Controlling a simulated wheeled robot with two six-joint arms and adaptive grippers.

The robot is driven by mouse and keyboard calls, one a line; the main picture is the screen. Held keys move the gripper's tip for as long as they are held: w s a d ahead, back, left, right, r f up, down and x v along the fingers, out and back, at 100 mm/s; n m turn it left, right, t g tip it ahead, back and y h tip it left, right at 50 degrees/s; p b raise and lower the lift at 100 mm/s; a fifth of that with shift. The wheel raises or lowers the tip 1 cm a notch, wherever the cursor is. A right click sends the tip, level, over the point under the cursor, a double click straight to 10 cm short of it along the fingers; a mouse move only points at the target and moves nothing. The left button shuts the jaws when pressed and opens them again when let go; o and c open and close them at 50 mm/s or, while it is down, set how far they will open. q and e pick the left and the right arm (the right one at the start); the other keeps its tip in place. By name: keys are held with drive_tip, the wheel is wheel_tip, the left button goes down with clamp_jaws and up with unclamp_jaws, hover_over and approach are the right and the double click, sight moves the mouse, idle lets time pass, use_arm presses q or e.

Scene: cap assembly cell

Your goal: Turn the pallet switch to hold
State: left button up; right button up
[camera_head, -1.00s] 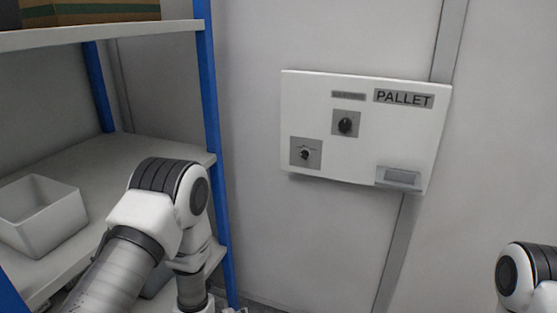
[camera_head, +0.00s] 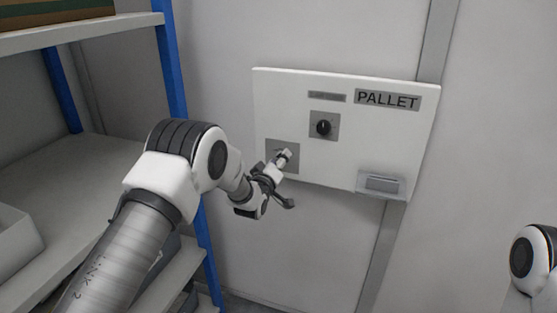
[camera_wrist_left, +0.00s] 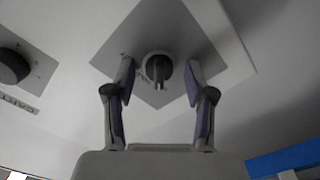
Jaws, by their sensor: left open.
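The white panel (camera_head: 345,90) marked PALLET hangs on the wall. It has a dark round knob (camera_head: 323,127) on a grey plate near its middle, and a lower left grey plate (camera_head: 291,166). My left gripper (camera_head: 288,178) is in front of that lower plate and hides its switch in the head view. In the left wrist view the small switch (camera_wrist_left: 158,70) stands on its grey plate, between the fingertips of my open left gripper (camera_wrist_left: 159,78). Gaps show on both sides of the switch. Part of the other knob (camera_wrist_left: 12,66) shows at the left. My right gripper is not in view.
A shelf unit with a blue post (camera_head: 172,60) stands left of the panel, close to my left arm. A white bin (camera_head: 18,245) sits on its shelf. A small grey box (camera_head: 381,184) sticks out at the panel's lower right. The wall below the panel is clear.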

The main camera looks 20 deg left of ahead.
use_arm(q)
drive_tip(key=shift+s+r, duration=0.1)
drive_tip(key=shift+s, duration=0.05)
drive_tip(key=c, duration=0.3)
drive_tip(key=shift+s+a, duration=0.1)
clamp_jaws()
drive_tip(key=shift+d+r+m+b, duration=0.1)
drive_tip(key=shift+m+b, duration=1.55)
drive_tip(key=shift+m, duration=0.55)
drive_tip(key=shift+d+m+b, duration=0.1)
drive_tip(key=shift+m+b, duration=1.55)
drive_tip(key=shift+m, duration=0.55)
